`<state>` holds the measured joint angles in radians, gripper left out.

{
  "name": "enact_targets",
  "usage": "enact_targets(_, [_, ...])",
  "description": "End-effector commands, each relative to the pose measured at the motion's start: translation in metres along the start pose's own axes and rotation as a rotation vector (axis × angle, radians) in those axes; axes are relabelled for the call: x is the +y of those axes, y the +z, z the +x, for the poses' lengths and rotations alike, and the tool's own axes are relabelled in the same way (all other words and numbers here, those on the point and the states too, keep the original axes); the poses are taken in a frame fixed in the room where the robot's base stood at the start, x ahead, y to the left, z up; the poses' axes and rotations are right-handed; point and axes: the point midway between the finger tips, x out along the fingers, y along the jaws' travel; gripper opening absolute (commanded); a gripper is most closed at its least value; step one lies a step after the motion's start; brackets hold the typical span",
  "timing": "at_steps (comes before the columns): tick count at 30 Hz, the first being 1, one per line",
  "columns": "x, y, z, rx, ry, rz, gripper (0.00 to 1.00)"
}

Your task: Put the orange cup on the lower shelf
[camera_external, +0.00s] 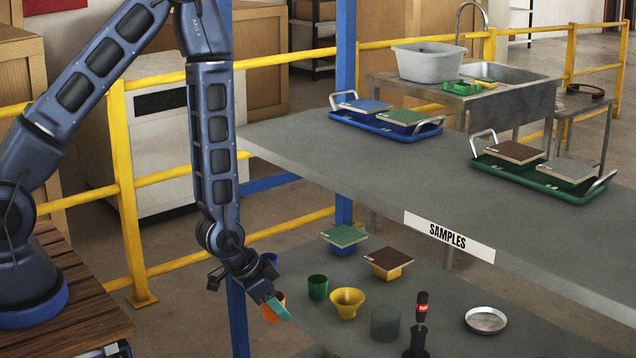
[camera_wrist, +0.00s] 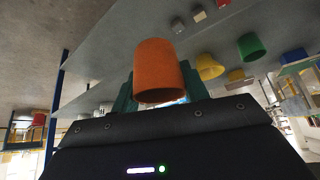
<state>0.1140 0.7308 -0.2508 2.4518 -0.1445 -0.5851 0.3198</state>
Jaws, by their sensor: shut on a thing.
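The orange cup (camera_external: 273,306) is at the tip of my gripper (camera_external: 275,298), near the left end of the lower shelf (camera_external: 440,290). In the wrist view the orange cup (camera_wrist: 160,70) sits between the teal fingers of my gripper (camera_wrist: 158,92), which are shut on it. That view is upside down, and the cup looks about upright. A finger hides part of the cup in the external view. I cannot tell whether its base touches the shelf.
A green cup (camera_external: 318,287), a yellow funnel-shaped cup (camera_external: 347,302) and a dark grey cup (camera_external: 385,323) stand to the right on the lower shelf. A blue post (camera_external: 238,318) rises close to the gripper. The upper shelf (camera_external: 360,165) overhangs.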

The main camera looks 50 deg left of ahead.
Motion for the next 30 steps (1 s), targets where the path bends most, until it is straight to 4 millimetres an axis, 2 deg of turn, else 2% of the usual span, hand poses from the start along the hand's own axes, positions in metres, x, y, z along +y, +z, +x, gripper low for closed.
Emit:
enact_targets(9, [-0.029,0.017,0.011,0.003,0.036,0.043,0.2])
enact_targets(17, [-0.061,0.015,0.029,0.008,0.064,0.084,0.2])
enact_targets(23, [-0.099,0.001,0.051,0.012,0.082,0.114,0.2])
enact_targets(26, [-0.124,-0.007,0.063,0.013,0.089,0.126,0.2])
enact_targets(30, [-0.166,-0.02,0.08,0.013,0.096,0.139,0.2])
